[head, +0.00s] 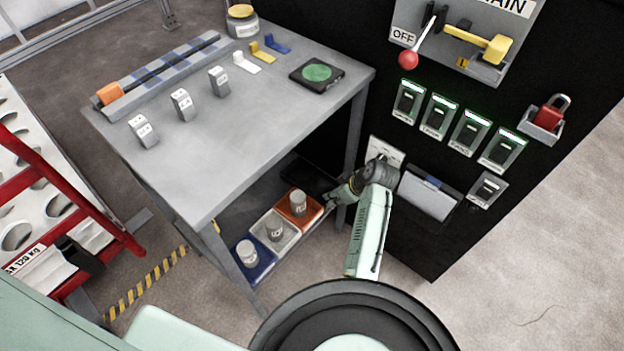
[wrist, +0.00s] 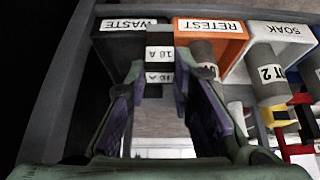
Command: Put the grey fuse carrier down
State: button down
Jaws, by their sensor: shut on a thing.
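My gripper (wrist: 160,82) is shut on the grey fuse carrier (wrist: 160,54), a small block with a "16 A" label, in the wrist view. The carrier is in front of the black bin marked WASTE (wrist: 118,25); I cannot tell whether it touches the bin. The orange RETEST bin (wrist: 232,28) is just right of it. In the head view my gripper (head: 335,195) is low beside the table's lower shelf, close to the orange bin (head: 312,215). The held carrier cannot be made out there.
A white bin (head: 284,244) and a blue bin (head: 262,268) stand in the same row, with grey cups in the bins. The table (head: 200,165) is above the shelf. The black cabinet (head: 400,240) with switches and fuse slots stands close on the right.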

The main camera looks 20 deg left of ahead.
jog(key=w+a+f+b, duration=0.1)
jog(key=w+a+b, duration=0.1)
jog(key=a+b, duration=0.1)
jog(key=w+a+f+b, duration=0.2)
jog(key=w+a+b, duration=0.1)
jog(key=a+b, duration=0.1)
jog(key=w+a+f+b, duration=0.2)
jog(key=w+a+b, duration=0.1)
jog(key=shift+w+a+f+b, duration=0.15)
jog(key=shift+a+b, duration=0.05)
jog(key=shift+b, duration=0.15)
jog(key=c, duration=1.4)
grip_release()
jog(key=v, duration=1.2)
jog(key=shift+p, duration=0.3)
